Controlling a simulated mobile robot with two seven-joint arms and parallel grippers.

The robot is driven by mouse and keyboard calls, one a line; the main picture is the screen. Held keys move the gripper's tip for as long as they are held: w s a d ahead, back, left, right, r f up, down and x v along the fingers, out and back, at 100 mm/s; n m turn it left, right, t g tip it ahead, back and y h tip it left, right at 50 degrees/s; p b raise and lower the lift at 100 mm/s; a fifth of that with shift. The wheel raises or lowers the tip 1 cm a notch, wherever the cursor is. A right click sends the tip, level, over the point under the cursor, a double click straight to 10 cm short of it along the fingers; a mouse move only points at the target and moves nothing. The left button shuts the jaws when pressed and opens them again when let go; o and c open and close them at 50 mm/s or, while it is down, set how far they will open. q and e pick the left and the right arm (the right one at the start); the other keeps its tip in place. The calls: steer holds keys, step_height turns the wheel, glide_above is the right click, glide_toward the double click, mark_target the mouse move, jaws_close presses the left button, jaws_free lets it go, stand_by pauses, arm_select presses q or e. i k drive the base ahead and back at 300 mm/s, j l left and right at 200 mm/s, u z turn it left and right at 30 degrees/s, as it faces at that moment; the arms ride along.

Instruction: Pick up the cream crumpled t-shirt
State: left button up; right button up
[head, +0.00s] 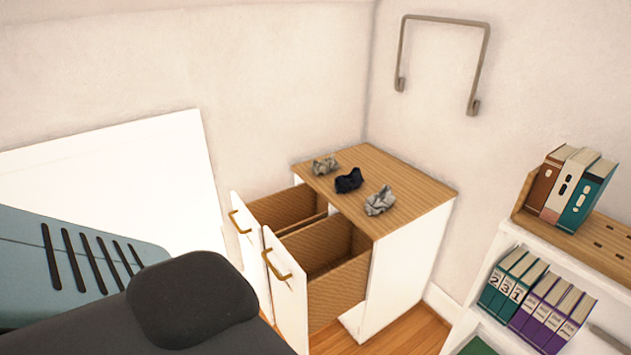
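Three small crumpled cloths lie in a row on the wooden top of a white cabinet. The far one (326,166) is beige-tan with darker patches. The near one (380,200) is pale greyish. I cannot tell for sure whether the beige or the pale cloth is the cream t-shirt. Neither of my grippers is in view, and nothing touches the cloths.
The cabinet (425,197) has two open drawers, with white fronts (286,290) and wooden handles, jutting toward the lower left. A bookshelf (572,240) with books stands at the right. A metal bracket (445,20) is on the wall. A white panel (120,180) leans at left.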

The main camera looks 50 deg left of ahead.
mark_target(326, 167)
steer(key=u, duration=1.25)
